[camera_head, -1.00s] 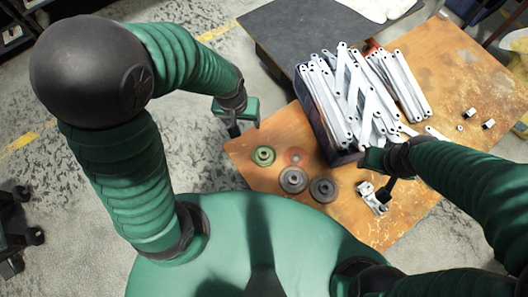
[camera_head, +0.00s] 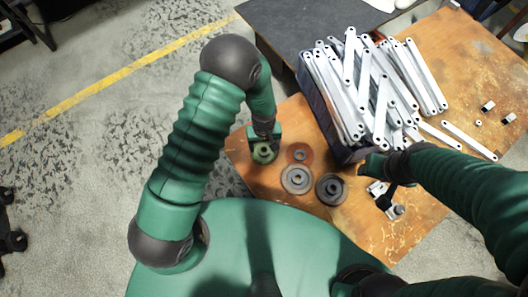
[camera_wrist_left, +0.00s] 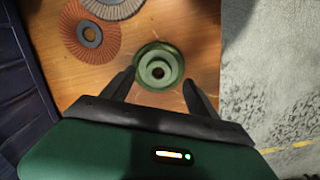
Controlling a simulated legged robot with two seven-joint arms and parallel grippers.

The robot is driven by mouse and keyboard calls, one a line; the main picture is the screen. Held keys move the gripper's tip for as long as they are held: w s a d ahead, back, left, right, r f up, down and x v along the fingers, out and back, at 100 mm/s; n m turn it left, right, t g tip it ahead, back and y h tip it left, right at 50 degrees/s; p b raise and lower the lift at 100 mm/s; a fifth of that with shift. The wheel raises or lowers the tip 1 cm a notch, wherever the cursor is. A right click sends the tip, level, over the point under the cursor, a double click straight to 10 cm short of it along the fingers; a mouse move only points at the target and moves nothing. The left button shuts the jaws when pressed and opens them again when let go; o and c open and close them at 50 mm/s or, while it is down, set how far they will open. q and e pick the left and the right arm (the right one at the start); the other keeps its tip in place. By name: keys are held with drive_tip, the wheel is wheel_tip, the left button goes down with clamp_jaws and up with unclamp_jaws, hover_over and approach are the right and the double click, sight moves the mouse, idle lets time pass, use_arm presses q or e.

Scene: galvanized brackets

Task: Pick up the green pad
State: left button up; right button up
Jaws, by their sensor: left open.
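The green pad (camera_head: 263,153) is a small round disc with a dark centre hole, lying near the left corner of the wooden table. In the left wrist view the pad (camera_wrist_left: 158,66) lies just ahead of and between the two open fingers. My left gripper (camera_head: 264,138) is over the pad and hides part of it; the same gripper (camera_wrist_left: 157,88) shows open and empty in the wrist view. My right gripper (camera_head: 381,180) is near the front of the box, with its fingers too small and covered to read.
An orange-brown disc (camera_head: 300,154) lies right beside the pad, with two grey discs (camera_head: 297,179) (camera_head: 331,188) in front. A dark box (camera_head: 317,112) of white metal strips stands behind on the wooden table (camera_head: 470,80). A metal bracket (camera_head: 389,203) lies at right.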

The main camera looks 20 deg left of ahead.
sight(264, 150)
use_arm(q)
drive_tip(key=f, duration=0.1)
drive_tip(key=f+b, duration=0.1)
drive_tip(key=f, duration=0.3)
drive_tip(key=shift+w+b, duration=0.3)
clamp_jaws()
wheel_tip(264, 150, up, 10)
drive_tip(key=p, duration=0.3)
